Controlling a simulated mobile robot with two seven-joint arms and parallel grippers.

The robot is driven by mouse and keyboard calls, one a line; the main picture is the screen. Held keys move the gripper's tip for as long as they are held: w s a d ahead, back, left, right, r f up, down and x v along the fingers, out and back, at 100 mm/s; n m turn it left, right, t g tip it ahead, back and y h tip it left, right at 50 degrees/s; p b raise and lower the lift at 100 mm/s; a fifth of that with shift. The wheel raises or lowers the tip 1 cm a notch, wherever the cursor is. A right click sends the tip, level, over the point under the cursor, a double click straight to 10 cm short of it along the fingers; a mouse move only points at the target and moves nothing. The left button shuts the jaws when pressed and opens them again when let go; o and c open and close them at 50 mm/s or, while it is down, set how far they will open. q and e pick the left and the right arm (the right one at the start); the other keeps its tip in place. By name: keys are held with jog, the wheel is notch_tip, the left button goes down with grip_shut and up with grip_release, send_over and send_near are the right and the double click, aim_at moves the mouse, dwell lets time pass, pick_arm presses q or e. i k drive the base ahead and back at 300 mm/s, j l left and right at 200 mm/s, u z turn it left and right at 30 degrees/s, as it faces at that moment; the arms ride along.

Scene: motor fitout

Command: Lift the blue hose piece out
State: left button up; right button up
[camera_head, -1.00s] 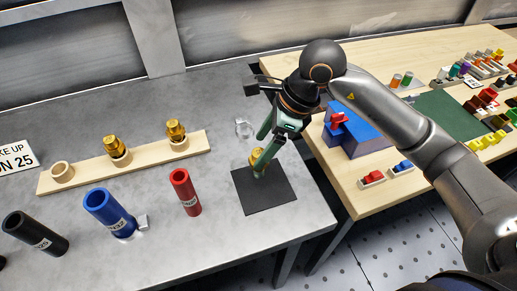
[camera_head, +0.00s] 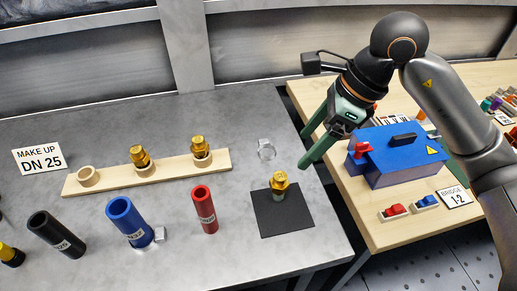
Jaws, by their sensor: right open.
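The blue hose piece (camera_head: 125,217) stands slightly tilted at the front of the grey bench, with a white label on its side and a small clear-and-grey clamp at its foot. My right gripper (camera_head: 304,150) is open and empty, above the right edge of the bench, well to the right of the blue hose. A brass fitting (camera_head: 279,181) stands on the black mat (camera_head: 265,218) below and left of the gripper. My left gripper is out of view.
A red hose (camera_head: 205,210) and a black hose (camera_head: 52,235) stand either side of the blue one. Behind is a wooden rack (camera_head: 112,178) with two brass fittings and one empty ring. A clear ring clamp (camera_head: 266,149) lies near the mat. A blue box (camera_head: 398,155) is on the wooden table.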

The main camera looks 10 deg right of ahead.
aim_at(121, 210)
jog(key=k+j+u, duration=0.1)
jog(key=j+u, duration=0.15)
jog(key=j, duration=0.55)
jog(key=j+u, duration=0.25)
jog(key=j, duration=0.6)
